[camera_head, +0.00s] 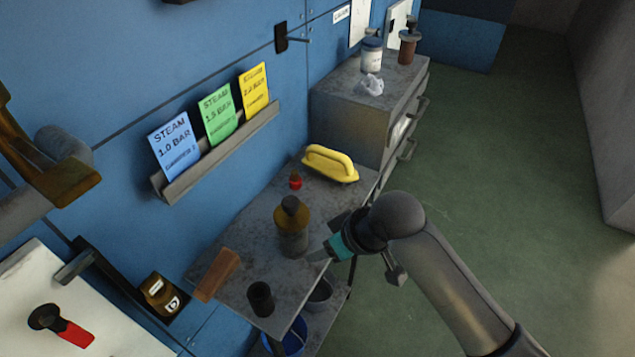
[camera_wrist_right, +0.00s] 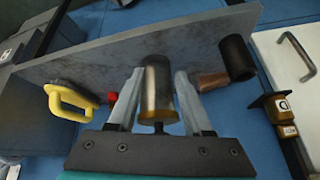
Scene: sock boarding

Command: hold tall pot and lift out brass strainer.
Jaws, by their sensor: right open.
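A tall grey pot (camera_head: 293,244) stands upright on the grey table, with a brass-coloured piece (camera_head: 291,215) and a dark knob at its top. This brass piece appears to be the strainer; how deep it sits in the pot is hidden. My right gripper (camera_head: 318,253) is beside the pot, on its right in the head view. In the right wrist view, its open fingers (camera_wrist_right: 158,76) lie on either side of the pot (camera_wrist_right: 157,75), with gaps visible and no clear contact. The brass rim (camera_wrist_right: 158,112) and knob point toward the gripper base there. My left gripper is not in view.
The table (camera_head: 250,255) also holds a brown block (camera_head: 217,275), a dark cup (camera_head: 260,298), a red-knobbed item (camera_head: 295,183) and a yellow-handled tool (camera_head: 330,165). A cabinet (camera_head: 345,110) adjoins the far end. A blue bucket (camera_head: 296,338) sits below. Green floor is clear at right.

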